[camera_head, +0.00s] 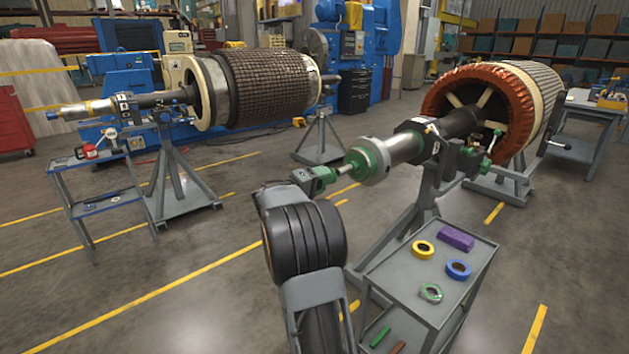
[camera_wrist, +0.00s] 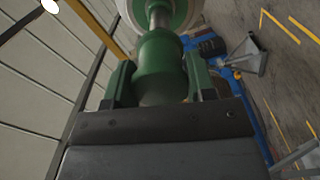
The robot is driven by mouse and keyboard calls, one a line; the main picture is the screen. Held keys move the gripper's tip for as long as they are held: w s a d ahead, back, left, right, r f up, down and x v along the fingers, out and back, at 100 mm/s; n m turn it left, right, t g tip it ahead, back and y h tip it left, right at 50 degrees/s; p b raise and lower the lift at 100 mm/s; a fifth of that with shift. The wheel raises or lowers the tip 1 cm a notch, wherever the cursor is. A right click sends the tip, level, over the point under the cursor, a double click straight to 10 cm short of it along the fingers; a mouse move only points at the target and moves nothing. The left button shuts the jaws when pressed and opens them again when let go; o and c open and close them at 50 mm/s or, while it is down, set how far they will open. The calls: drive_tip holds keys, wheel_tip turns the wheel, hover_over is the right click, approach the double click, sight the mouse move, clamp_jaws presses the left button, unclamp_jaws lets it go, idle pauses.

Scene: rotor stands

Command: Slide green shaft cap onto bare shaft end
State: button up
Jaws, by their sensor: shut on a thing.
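My gripper (camera_head: 322,178) is in the middle of the head view, at the left end of the right rotor's shaft. In the wrist view its two green fingers (camera_wrist: 160,82) are shut on the green shaft cap (camera_wrist: 160,62), a stepped cylinder with a narrower far end. The bare shaft end (camera_head: 345,169) is a thin silver stub projecting from a green-rimmed collar (camera_head: 368,160). In the wrist view the stub (camera_wrist: 158,14) is in line with the cap and meets its far end. I cannot tell whether it is inside the cap or only touching.
A grey cart (camera_head: 400,262) below right carries yellow, blue and green tape rolls and a purple block. A grey stand (camera_head: 425,195) supports the right shaft. Another rotor (camera_head: 265,88) stands at the back left, beside a small cart (camera_head: 100,200). The floor at left front is clear.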

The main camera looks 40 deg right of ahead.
sight(338, 173)
drive_tip(key=shift+d, duration=0.5)
drive_tip(key=shift+s+b, duration=0.1)
drive_tip(key=shift+b, duration=0.65)
drive_tip(key=shift+s+d+b, duration=0.1)
drive_tip(key=shift+d+b, duration=0.6)
drive_tip(key=shift+d, duration=0.2)
idle(0.8)
drive_tip(key=shift+d, duration=0.45)
idle(0.5)
drive_tip(key=shift+s+d, duration=0.1)
drive_tip(key=shift+d, duration=1.05)
drive_tip(key=shift+d+b, duration=0.4)
drive_tip(key=shift+d, duration=0.1)
drive_tip(key=shift+d, duration=0.3)
idle(0.7)
